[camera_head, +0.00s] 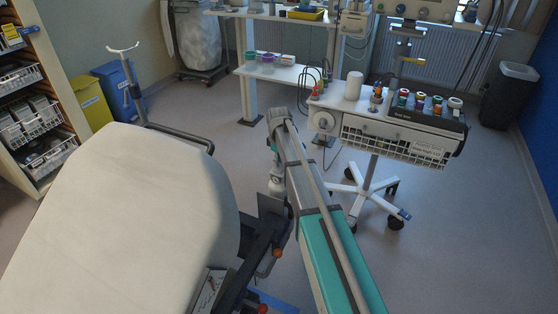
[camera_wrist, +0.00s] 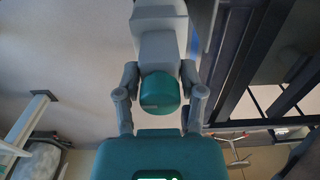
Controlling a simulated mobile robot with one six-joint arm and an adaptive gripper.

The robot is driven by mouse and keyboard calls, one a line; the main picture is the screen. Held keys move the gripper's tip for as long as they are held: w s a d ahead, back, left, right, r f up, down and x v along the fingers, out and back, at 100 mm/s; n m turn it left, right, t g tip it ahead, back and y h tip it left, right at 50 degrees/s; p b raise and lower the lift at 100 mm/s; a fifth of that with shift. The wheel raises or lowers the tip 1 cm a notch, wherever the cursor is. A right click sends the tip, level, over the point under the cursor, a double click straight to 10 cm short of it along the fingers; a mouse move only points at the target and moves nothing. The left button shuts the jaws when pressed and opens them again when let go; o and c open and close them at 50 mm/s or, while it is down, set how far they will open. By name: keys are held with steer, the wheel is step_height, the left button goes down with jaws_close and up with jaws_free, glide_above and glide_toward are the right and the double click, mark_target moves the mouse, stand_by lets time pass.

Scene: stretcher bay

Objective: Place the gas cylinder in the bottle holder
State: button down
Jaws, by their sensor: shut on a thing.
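In the wrist view my gripper (camera_wrist: 159,72) has its two grey fingers on either side of a thing with a rounded teal end and a pale grey body. I take this to be the gas cylinder (camera_wrist: 160,42); the body runs on past the fingertips to the top of the picture. In the head view my arm reaches forward along the right side of the stretcher (camera_head: 125,205), and its end hangs down beside it. The gripper and cylinder are mostly hidden there. I cannot make out the bottle holder for certain in either view.
Dark stretcher frame parts (camera_wrist: 232,60) lie close to the right of my gripper. A wheeled equipment trolley (camera_head: 395,135) stands to the right of my arm. Yellow (camera_head: 90,103) and blue (camera_head: 117,88) bins stand at the left.

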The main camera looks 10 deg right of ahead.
steer(key=shift+c, duration=1)
jaws_free()
step_height(320, 180, up, 12)
steer(key=p, duration=1.2)
steer(key=shift+r, duration=0.1)
steer(key=s+m, duration=1)
steer(key=s, duration=1.9)
steer(key=shift+m, duration=0.4)
steer(key=shift+s+d, duration=0.1)
